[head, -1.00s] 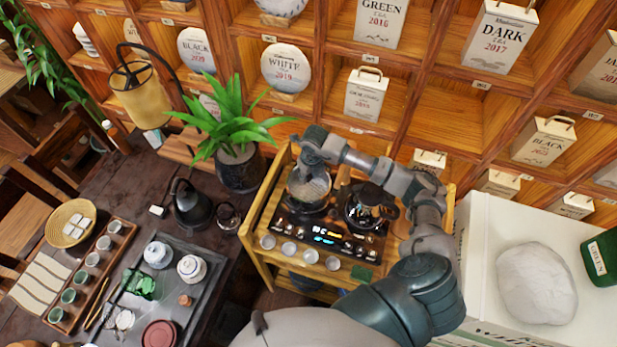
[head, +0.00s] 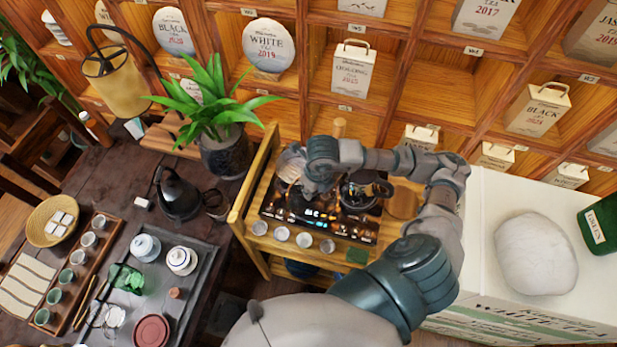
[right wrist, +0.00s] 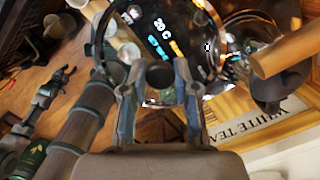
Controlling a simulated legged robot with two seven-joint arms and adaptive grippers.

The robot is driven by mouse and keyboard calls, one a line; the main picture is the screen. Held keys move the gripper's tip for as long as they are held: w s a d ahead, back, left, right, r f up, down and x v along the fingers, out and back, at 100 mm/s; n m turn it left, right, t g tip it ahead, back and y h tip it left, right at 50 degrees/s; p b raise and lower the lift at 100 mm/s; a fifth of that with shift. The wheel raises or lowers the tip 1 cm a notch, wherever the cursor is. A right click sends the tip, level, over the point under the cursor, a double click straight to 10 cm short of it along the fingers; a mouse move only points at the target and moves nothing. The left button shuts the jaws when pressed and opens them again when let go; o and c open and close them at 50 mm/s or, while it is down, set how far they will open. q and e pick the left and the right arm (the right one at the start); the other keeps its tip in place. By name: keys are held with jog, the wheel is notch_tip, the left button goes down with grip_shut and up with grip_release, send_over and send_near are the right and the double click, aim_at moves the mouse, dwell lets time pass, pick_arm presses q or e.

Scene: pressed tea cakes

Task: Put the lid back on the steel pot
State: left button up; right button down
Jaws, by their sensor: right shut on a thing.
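The steel pot (head: 291,164) stands on the left side of the cooking panel on the wooden cart, partly hidden by my right gripper. My right gripper (head: 314,186) is over the panel, just right of the pot. In the right wrist view its fingers (right wrist: 160,88) are shut on the dark round knob of the lid (right wrist: 102,50). The lid is a clear disc with a thin metal rim, and the lit display shows through it. Any gap between lid and pot cannot be judged. My left gripper (right wrist: 63,76) shows small in the right wrist view, apart from the pot, with its fingers spread.
A dark glass kettle (head: 362,190) stands close right of the gripper. Several small cups (head: 282,233) line the cart's front. A potted plant (head: 225,150) and black kettle (head: 179,195) stand left. A white box (head: 480,240) stands right; shelves rise behind.

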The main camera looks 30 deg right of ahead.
jog(key=shift+r, duration=0.1)
jog(key=w+d+r+p, duration=0.1)
jog(key=w+d+p, duration=0.15)
jog(key=w, duration=0.45)
jog(key=w+d+r+p, duration=0.1)
jog(key=w+d+p, duration=0.1)
jog(key=w+p, duration=0.35)
notch_tip(320, 180, down, 7)
jog(key=w+b, duration=0.2)
jog(key=b, duration=0.4)
jog(key=shift+a+r, duration=0.15)
jog(key=shift+r, duration=0.1)
jog(key=shift+f+b, duration=0.2)
jog(key=shift+b, duration=0.25)
dwell(1.4)
jog(key=shift+c, duration=1.5)
grip_release()
